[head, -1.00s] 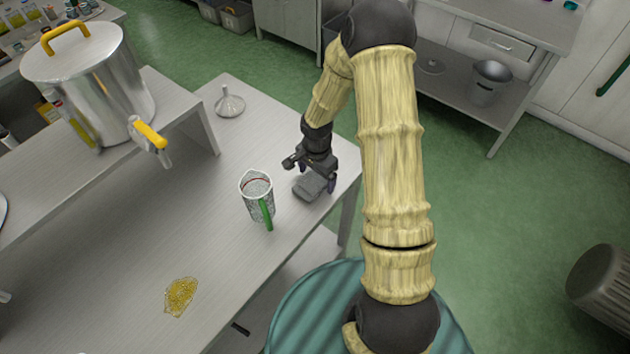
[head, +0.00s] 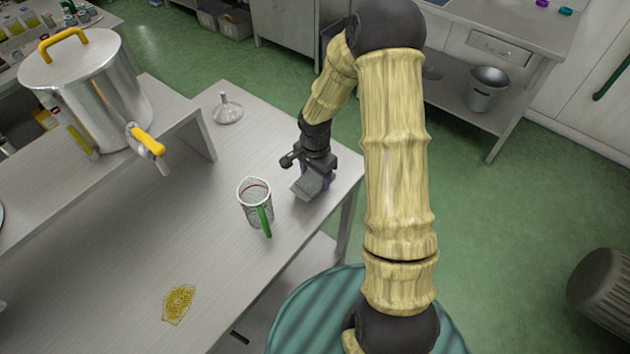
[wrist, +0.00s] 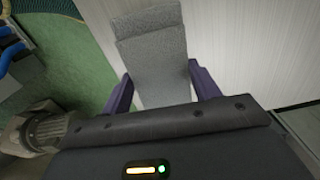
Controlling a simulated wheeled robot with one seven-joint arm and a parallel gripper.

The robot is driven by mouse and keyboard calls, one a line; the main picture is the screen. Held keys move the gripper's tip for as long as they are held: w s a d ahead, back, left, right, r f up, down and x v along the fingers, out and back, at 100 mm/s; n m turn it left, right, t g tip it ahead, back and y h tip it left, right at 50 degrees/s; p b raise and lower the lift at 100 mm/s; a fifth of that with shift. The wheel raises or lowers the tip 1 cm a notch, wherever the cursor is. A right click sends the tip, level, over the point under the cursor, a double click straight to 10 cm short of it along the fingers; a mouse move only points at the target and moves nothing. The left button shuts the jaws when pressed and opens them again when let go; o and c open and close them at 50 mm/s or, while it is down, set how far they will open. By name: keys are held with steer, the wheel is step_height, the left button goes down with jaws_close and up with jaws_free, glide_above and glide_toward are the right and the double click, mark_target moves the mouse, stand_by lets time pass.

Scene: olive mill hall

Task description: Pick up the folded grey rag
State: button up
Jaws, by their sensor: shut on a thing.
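The folded grey rag (head: 308,186) is at the right end of the steel table (head: 225,240), under my gripper. In the wrist view the rag (wrist: 153,55) lies between my two purple fingers. My gripper (head: 318,184) is shut on the rag, with a finger at each side of it. The rag looks tilted in the head view; I cannot tell whether it is clear of the tabletop.
A clear measuring jug (head: 254,204) with a green handle stands just left of my gripper. A steel funnel (head: 228,110) stands behind. A yellow spill (head: 179,303) lies at the front. A large steel pot (head: 95,90) stands on the raised shelf at left.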

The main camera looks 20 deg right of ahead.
mark_target(315, 177)
step_height(315, 177, up, 7)
steer(key=shift+b, duration=0.3)
steer(key=o, duration=0.3)
steer(key=shift+c, duration=1)
steer(key=shift+p, duration=0.3)
